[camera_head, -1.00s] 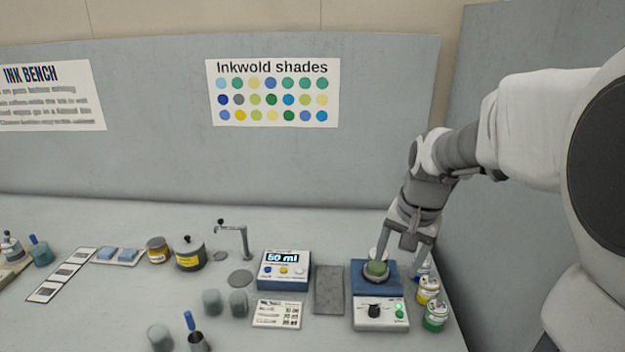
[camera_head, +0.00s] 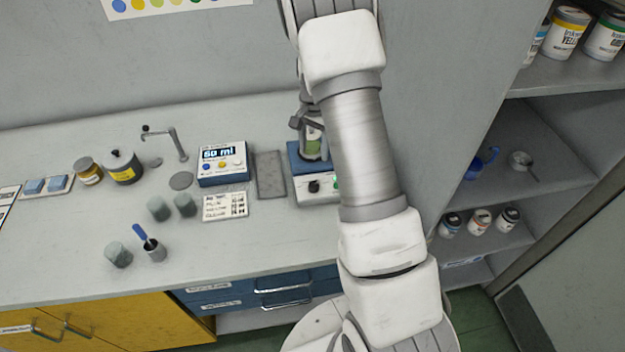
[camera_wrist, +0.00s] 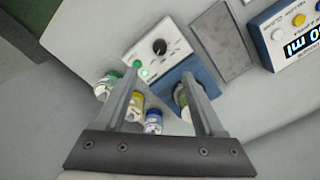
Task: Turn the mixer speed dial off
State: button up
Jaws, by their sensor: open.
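The mixer has a blue platform and a white front panel. It shows in the head view (camera_head: 300,160) and the wrist view (camera_wrist: 172,66). Its black speed dial (camera_head: 314,186) sits on the panel, also in the wrist view (camera_wrist: 159,46). A green light (camera_wrist: 143,72) glows beside the dial. A jar with green contents (camera_head: 312,148) stands on the platform, partly behind one finger in the wrist view. My gripper (camera_wrist: 162,74) is open and empty above the mixer, with the dial apart from its fingertips. In the head view my arm hides part of the mixer's right side.
Ink jars with green (camera_wrist: 104,86), yellow (camera_wrist: 135,106) and blue (camera_wrist: 153,121) labels stand close beside the mixer. A shelf unit (camera_head: 540,130) is at the right.

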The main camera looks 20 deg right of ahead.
aim_at(314, 184)
notch_tip(314, 184, down, 14)
jog(key=shift+f+p, duration=0.15)
jog(key=shift+p, duration=0.4)
jog(key=shift+c, duration=0.3)
grip_shut()
